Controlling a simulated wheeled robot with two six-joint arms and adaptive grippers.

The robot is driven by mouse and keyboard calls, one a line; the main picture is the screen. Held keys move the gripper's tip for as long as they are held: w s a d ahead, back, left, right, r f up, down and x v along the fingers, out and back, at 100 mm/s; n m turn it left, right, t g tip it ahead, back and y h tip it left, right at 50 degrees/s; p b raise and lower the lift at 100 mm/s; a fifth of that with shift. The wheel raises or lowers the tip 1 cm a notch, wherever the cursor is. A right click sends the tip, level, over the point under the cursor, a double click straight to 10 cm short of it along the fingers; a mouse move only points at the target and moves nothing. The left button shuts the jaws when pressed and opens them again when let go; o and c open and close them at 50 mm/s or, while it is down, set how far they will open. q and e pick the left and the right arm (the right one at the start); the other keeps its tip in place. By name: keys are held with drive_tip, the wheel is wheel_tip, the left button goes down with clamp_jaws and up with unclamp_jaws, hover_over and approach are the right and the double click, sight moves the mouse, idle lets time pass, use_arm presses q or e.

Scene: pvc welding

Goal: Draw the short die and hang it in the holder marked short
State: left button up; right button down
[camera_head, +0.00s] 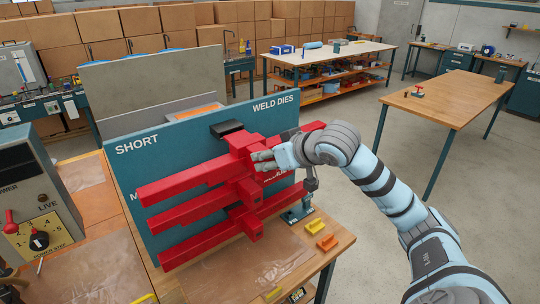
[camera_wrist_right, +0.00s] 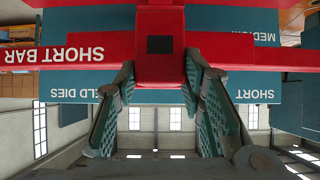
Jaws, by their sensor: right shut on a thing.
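A blue board (camera_head: 160,130) lettered "SHORT" and "WELD DIES" stands on the wooden bench. Three red dies, each a long bar with a central block, show in front of it. The top die (camera_head: 185,183) is lettered "SHORT BAR" on its bar (camera_wrist_right: 85,54) in the upside-down wrist view. My right gripper (camera_head: 262,161) is shut on this short die's block, with its fingers either side of it in the wrist view (camera_wrist_right: 160,78). The two lower dies (camera_head: 195,216) (camera_head: 205,242) sit below it. Whether the short die touches its support is unclear. My left gripper is out of view.
A dark bracket (camera_head: 227,128) shows at the board's top edge. A control box (camera_head: 35,200) stands at the left. Orange and yellow pieces (camera_head: 327,242) and a small stand (camera_head: 297,213) are at the bench's right edge. Clear film (camera_head: 240,265) lies in front.

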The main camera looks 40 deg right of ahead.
sight(256, 147)
idle(0.5)
drive_tip(key=shift+p, duration=0.3)
drive_tip(key=shift+w+r+p, duration=0.1)
drive_tip(key=shift+w+p, duration=0.95)
drive_tip(key=shift+p, duration=0.25)
drive_tip(key=shift+w, duration=1.95)
drive_tip(key=c, duration=1)
unclamp_jaws()
drive_tip(key=shift+o, duration=0.2)
drive_tip(key=shift+s, duration=0.1)
